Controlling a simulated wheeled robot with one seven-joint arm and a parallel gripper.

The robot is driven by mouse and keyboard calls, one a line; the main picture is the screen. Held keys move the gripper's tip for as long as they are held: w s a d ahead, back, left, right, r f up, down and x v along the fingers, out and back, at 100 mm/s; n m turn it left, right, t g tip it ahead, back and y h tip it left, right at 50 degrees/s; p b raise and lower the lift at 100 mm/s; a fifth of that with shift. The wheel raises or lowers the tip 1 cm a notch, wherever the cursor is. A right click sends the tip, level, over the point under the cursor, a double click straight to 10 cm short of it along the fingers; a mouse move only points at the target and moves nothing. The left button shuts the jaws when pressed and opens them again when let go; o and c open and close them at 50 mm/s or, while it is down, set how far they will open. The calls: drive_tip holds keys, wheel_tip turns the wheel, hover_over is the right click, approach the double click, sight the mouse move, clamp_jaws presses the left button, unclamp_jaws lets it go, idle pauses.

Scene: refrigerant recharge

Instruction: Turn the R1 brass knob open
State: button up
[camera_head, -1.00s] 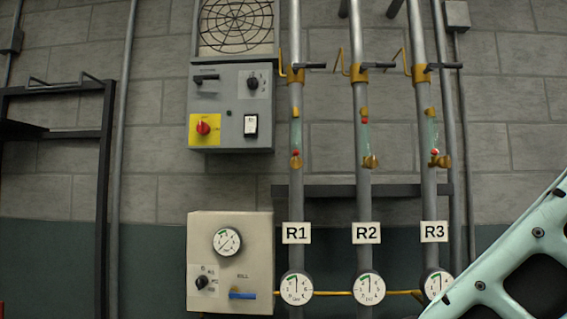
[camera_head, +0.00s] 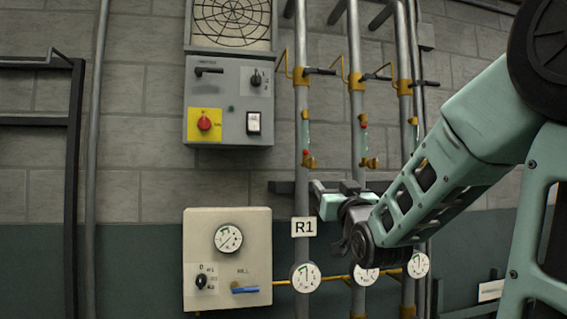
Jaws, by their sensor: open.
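The R1 pipe (camera_head: 302,190) runs down the wall above its white R1 label (camera_head: 304,228). A small brass knob (camera_head: 309,162) sits on it at the lower end of a sight glass with a red mark. Higher up, a brass valve body (camera_head: 300,76) carries a dark lever (camera_head: 320,71) pointing right. My gripper (camera_head: 332,189) is open, below and to the right of the R1 brass knob, and appears apart from it. My arm hides the R2 and R3 labels and part of those pipes.
R2 (camera_head: 369,162) has a similar brass knob close to the right. A grey control box (camera_head: 228,100) with a red switch and a beige box (camera_head: 227,260) are on the left. Round gauges (camera_head: 305,277) and a thin brass line (camera_head: 337,278) run below my gripper.

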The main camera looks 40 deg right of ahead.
sight(313, 163)
drive_tip(key=p+x, duration=0.7)
drive_tip(key=x, duration=0.1)
drive_tip(key=p+x, duration=0.7)
drive_tip(key=x, duration=0.1)
drive_tip(key=shift+r, duration=0.25)
drive_tip(key=shift+w+d+r+p, duration=0.15)
drive_tip(key=shift+w+d+p, duration=0.2)
drive_tip(key=shift+w, duration=0.2)
drive_tip(key=shift+c, duration=0.3)
drive_tip(key=c, duration=0.9)
